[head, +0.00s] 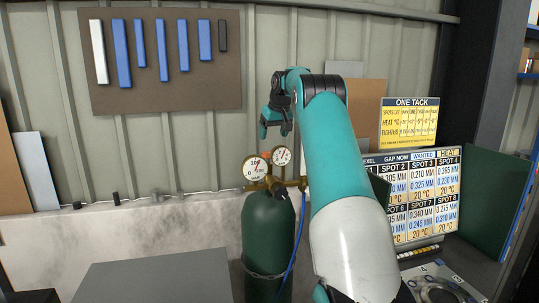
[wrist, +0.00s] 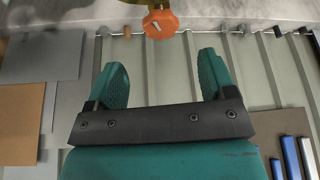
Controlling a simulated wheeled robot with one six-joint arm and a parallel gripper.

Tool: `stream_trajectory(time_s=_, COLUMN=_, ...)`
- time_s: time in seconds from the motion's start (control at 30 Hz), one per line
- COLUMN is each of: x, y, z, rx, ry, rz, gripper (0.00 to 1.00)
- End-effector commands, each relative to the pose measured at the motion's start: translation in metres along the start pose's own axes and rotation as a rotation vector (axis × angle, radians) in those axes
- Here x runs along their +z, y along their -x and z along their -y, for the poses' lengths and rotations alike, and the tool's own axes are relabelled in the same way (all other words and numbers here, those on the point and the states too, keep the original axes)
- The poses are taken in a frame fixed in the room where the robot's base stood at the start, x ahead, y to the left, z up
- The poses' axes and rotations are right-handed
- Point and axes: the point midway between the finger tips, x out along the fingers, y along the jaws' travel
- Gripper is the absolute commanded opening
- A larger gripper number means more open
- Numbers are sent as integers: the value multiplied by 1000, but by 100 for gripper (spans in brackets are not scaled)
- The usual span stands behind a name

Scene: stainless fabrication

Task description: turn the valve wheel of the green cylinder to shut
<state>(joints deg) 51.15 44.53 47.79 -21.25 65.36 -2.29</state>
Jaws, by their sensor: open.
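The green cylinder (head: 267,240) stands upright against the low wall, below my gripper in the head view. Brass fittings with two round gauges (head: 256,168) sit at its top. An orange valve wheel (wrist: 160,23) with a white mark shows at the top of the wrist view, on a brass part. My gripper (head: 274,128) is open and empty, above the gauges in the head view. In the wrist view its two teal fingers (wrist: 161,62) are wide apart, and the wheel is beyond their tips, untouched.
A blue hose (head: 297,235) runs down beside the cylinder. A grey tabletop (head: 155,278) is at the lower left. A board with blue bars (head: 165,85) hangs on the wall. A spot chart screen (head: 420,195) stands at the right.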

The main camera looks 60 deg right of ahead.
Motion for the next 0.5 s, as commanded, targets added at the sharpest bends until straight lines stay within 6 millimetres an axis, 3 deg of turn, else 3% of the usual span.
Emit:
stream_trajectory(time_s=0.23, x=0, y=-51, z=1, rx=-2, ry=0, rz=4, gripper=77)
stream_trajectory(time_s=0.5, x=-1, y=-80, z=0, rx=-1, ry=0, rz=0, gripper=77)
